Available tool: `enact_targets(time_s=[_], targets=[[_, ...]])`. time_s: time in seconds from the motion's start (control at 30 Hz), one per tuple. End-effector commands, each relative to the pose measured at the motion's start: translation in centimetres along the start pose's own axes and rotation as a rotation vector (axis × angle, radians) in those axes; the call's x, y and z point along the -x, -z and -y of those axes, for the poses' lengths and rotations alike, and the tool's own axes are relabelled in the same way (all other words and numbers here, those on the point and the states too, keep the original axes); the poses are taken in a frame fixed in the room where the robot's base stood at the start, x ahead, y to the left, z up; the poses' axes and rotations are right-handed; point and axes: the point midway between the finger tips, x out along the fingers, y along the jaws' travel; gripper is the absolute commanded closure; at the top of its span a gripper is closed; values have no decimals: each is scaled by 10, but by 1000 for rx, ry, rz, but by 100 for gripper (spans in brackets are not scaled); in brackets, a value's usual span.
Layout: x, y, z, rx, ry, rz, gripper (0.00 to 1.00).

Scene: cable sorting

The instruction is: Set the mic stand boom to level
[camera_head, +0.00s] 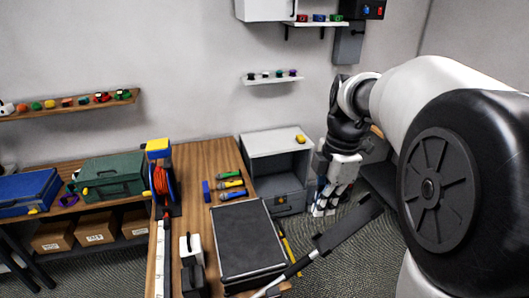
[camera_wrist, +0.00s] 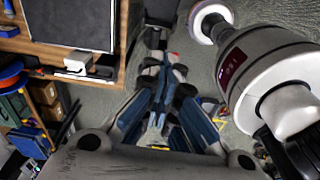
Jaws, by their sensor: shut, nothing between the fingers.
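A dark bar that looks like the mic stand boom (camera_head: 348,224) shows in the head view, in front of the workbench's right end. It slants up to the right, with a thinner rod at its lower left end. Its stand and base are not clearly visible. My gripper (camera_head: 320,211) points down behind and above the bar in the picture, left of its upper end. I cannot tell the gap between them. In the wrist view my gripper (camera_wrist: 163,75) has its fingers together and empty. The boom cannot be made out clearly there.
The wooden workbench (camera_head: 205,155) holds a black-topped case (camera_head: 248,240), several screwdrivers (camera_head: 231,185) and an orange cable reel (camera_head: 162,180). A grey cabinet (camera_head: 270,143) stands behind, near my gripper. A green toolbox (camera_head: 112,178) is at left. Carpeted floor (camera_head: 350,270) shows at right.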

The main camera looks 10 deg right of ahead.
Motion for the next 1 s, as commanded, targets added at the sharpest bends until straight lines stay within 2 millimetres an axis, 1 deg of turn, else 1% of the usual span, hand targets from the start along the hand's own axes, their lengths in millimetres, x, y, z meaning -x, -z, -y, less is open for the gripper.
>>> enact_targets(time_s=[0.03, 0.1, 0.17, 0.27, 0.37, 0.6, 0.67, 0.8, 1.0], targets=[[4, -2, -2, 21, 7, -4, 100], [1, -3, -3, 41, 10, -6, 100], [-4, -4, -3, 45, 11, -7, 100], [-18, -3, -3, 45, 13, -7, 100], [-37, -3, -2, 44, 15, -8, 100], [-90, -2, -1, 43, 15, -8, 100], [-100, -2, -1, 43, 14, -7, 100], [-115, -19, -2, 40, 12, -7, 100], [-126, -30, -3, 42, 10, -6, 100]])
